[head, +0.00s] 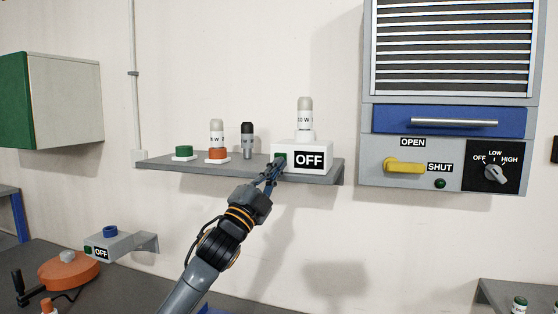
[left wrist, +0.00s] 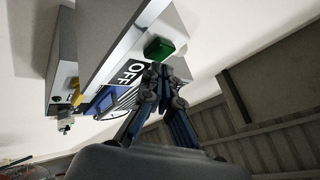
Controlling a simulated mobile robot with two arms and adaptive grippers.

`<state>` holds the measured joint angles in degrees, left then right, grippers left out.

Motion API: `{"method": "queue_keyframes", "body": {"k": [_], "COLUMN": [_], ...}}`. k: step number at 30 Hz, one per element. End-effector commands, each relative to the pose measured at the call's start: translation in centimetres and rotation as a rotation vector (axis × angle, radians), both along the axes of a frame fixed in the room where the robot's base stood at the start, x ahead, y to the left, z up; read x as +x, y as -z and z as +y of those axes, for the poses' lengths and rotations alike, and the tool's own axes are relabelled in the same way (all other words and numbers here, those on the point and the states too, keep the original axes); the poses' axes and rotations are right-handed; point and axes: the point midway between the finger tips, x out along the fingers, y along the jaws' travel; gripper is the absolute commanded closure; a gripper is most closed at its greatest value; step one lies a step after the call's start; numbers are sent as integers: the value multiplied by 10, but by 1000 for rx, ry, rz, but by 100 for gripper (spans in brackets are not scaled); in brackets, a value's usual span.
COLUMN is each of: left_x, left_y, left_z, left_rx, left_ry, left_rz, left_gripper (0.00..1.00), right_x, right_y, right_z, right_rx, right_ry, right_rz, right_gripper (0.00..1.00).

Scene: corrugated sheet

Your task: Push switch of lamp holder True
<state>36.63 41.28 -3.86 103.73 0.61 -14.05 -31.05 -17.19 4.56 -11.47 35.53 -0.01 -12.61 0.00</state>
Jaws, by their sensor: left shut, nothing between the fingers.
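The lamp holder (head: 315,148) is a white box on the grey wall shelf (head: 235,171), with a black OFF label (head: 309,160) on its front. A bulb (head: 305,112) with a pale cap stands upright on top. A green switch (head: 280,160) is on its left side, and it shows clearly in the left wrist view (left wrist: 158,48). My left gripper (head: 272,172) is shut and empty, its fingertips close to the switch. In the left wrist view its fingertips (left wrist: 161,72) are just below the switch. I cannot tell whether they touch it. My right gripper is not in view.
On the shelf stand a green socket (head: 184,152), a bulb on an orange base (head: 218,154) and a dark-capped bulb (head: 248,140). A control cabinet (head: 447,118) hangs at the right. A grey box with a blue knob (head: 110,232) is lower left.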

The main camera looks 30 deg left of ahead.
Motion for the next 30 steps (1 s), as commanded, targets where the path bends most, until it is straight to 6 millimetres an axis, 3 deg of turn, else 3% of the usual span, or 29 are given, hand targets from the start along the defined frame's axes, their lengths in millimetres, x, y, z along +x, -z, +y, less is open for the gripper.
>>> {"method": "queue_keyframes", "body": {"k": [30], "left_x": [10], "left_y": [0], "left_z": [2], "left_rx": [0], "left_ry": [0], "left_rz": [0], "left_gripper": [100], "right_x": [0], "right_y": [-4], "right_z": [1], "right_rx": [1], "right_ry": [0], "right_rz": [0], "right_gripper": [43]}}
